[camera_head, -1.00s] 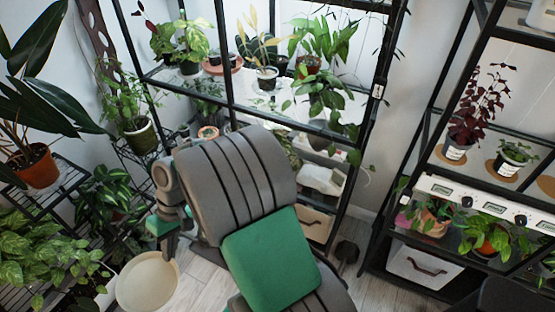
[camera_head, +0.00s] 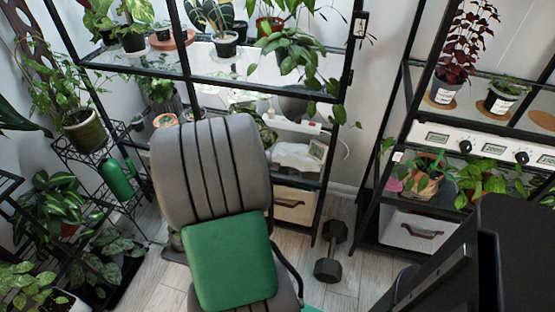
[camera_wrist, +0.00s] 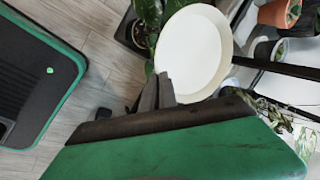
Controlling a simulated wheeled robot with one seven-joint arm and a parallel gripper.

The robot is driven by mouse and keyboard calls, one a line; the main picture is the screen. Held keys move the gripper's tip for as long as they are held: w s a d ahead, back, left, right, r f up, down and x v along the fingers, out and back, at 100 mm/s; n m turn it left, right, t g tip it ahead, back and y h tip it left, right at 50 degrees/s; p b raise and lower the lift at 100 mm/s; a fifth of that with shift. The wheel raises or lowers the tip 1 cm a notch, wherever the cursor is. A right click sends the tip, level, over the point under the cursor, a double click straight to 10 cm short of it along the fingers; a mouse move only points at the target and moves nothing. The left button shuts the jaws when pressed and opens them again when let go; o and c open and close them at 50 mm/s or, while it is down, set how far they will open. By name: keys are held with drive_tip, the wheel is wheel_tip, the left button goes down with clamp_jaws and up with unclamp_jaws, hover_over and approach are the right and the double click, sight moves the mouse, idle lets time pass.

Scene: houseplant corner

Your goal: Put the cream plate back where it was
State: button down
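The cream plate (camera_wrist: 194,52) is round and shallow, and shows near the top middle of the wrist view. My gripper (camera_wrist: 161,90) has its two grey fingers close together at the plate's near-left rim, and the plate is held by that edge. The plate hides part of what lies behind it.
A black shelving unit (camera_head: 190,78) with potted plants stands behind my arm. A second rack (camera_head: 372,190) stands at right, with brown round mats (camera_head: 492,111). A dumbbell (camera_head: 330,250) lies on the floor between them. A wire plant stand (camera_head: 85,150) is at left.

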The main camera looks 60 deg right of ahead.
drive_tip(key=s+d+f+m+g+h+b, duration=0.2)
drive_tip(key=s+d+f+m+g+b, duration=0.25)
drive_tip(key=s+d+m, duration=0.75)
drive_tip(key=w+d+f+b, duration=0.1)
drive_tip(key=w+d+b, duration=0.1)
drive_tip(key=d, duration=0.8)
drive_tip(key=w+d+f+b, duration=0.1)
drive_tip(key=w+d+b, duration=0.15)
drive_tip(key=d, duration=0.75)
drive_tip(key=shift+n+t, duration=0.35)
drive_tip(key=shift+n, duration=0.05)
wheel_tip(320, 180, down, 6)
drive_tip(key=shift+w+d+r+b, duration=0.15)
drive_tip(key=shift+r+b, duration=0.1)
drive_tip(key=shift+b, duration=0.2)
drive_tip(key=shift+d, duration=0.1)
drive_tip(key=c, duration=1.7)
unclamp_jaws()
drive_tip(key=shift+r, duration=0.1)
